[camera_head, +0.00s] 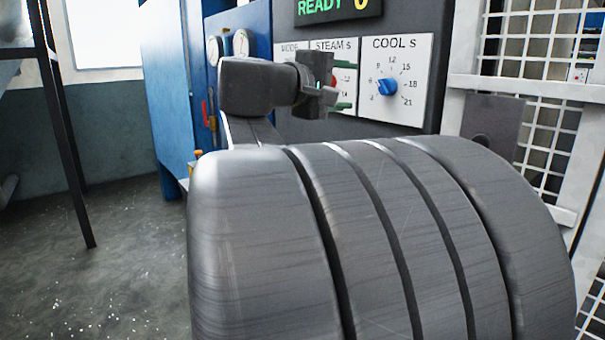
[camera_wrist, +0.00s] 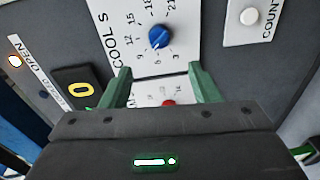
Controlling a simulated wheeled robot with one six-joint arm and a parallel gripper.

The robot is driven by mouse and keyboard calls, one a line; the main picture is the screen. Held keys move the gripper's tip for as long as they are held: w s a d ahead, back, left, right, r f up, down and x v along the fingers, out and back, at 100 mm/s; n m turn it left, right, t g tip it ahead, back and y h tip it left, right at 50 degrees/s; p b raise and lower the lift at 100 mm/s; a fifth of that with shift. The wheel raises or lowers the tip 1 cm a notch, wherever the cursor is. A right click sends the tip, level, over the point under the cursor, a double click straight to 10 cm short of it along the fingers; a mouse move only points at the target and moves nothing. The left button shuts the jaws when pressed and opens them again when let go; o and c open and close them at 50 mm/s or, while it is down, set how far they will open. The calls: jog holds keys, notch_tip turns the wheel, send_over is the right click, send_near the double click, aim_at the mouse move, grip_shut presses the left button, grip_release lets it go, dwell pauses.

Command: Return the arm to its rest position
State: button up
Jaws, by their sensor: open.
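My gripper (camera_head: 330,82) is in front of the control panel (camera_head: 425,20), level with the dials. In the wrist view my gripper's two green fingers (camera_wrist: 158,70) stand apart with nothing held between them. The STEAM dial, with a red knob (camera_wrist: 168,103), shows between the fingers and is partly hidden by the gripper body. My arm is stretched toward the panel and fills the lower middle of the head view. I cannot tell whether the fingers touch the panel.
The COOL dial has a blue knob (camera_head: 388,87), right of my gripper. A display (camera_head: 335,8) reads READY. A white COUNT button (camera_wrist: 249,16) shows in the wrist view. A blue cabinet (camera_head: 170,90) with gauges stands left, a mesh guard (camera_head: 540,115) right. Floor (camera_head: 110,270) at left is clear.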

aim_at(381, 88)
jog(key=p+x, duration=0.1)
jog(key=x, duration=1.1)
jog(key=shift+w+d, duration=0.1)
jog(key=shift+d, duration=0.05)
jog(key=shift+f+m+b, duration=0.1)
jog(key=shift+m+b, duration=0.2)
jog(key=shift+m, duration=0.2)
jog(key=shift+m+b, duration=0.4)
jog(key=shift+m, duration=0.5)
jog(key=m+b, duration=0.1)
jog(key=m, duration=0.4)
jog(key=shift+t+b, duration=0.3)
jog(key=b+v, duration=0.1)
jog(key=v, duration=0.7)
jog(key=shift+s, duration=0.2)
jog(key=shift+f, duration=0.15)
